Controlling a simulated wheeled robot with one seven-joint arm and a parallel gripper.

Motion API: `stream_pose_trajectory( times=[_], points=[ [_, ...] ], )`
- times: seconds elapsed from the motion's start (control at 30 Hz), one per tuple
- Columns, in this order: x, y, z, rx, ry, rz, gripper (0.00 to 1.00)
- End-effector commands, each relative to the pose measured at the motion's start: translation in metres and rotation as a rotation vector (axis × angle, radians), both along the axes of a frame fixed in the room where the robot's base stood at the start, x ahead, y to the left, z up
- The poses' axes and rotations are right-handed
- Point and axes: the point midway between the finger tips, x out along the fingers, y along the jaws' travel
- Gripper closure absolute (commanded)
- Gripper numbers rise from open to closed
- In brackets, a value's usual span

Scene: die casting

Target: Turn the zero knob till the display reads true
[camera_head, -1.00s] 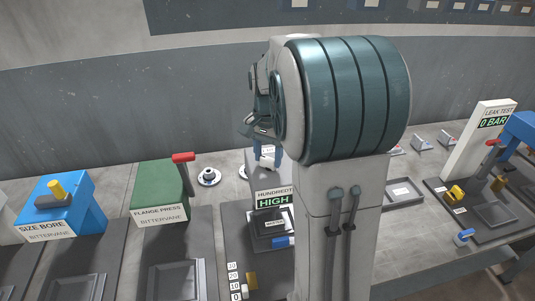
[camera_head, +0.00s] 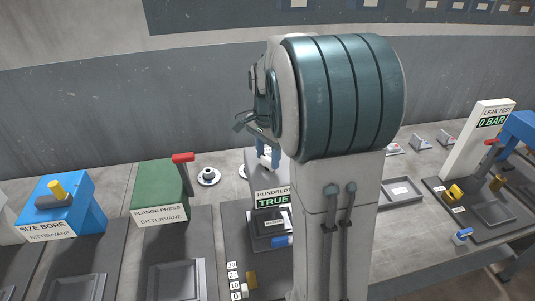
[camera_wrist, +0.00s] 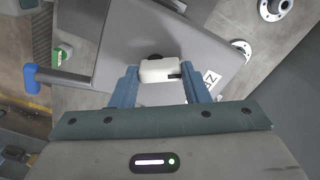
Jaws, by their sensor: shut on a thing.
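The gauge display (camera_head: 273,200), under a partly hidden "HUNDREDTHS" label, reads TRUE in green in the head view. The zero knob (camera_wrist: 158,70) is a white block on the grey top of the gauge in the wrist view. My gripper (camera_wrist: 160,80) has its blue fingers shut on the knob, one on each side. In the head view my gripper (camera_head: 268,158) is at the top of the gauge, behind my large arm link, which hides part of the gauge's right side.
A blue handle (camera_wrist: 30,78) sticks out from the gauge on the left of the wrist view. The green flange press (camera_head: 160,190) with a red lever and the blue size bore station (camera_head: 62,205) stand to the left. The leak test post (camera_head: 480,140) stands at the right.

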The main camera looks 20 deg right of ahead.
Motion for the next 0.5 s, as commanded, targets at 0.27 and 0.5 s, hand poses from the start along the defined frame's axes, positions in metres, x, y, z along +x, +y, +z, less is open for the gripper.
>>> stream_pose_trajectory(
  times=[0.27, 0.5],
  points=[
    [0.0011, -0.0001, 0.0018, 0.0, -0.005, 0.001, 0.36],
    [0.0005, 0.0, 0.0013, 0.0, -0.002, 0.001, 0.36]
  ],
)
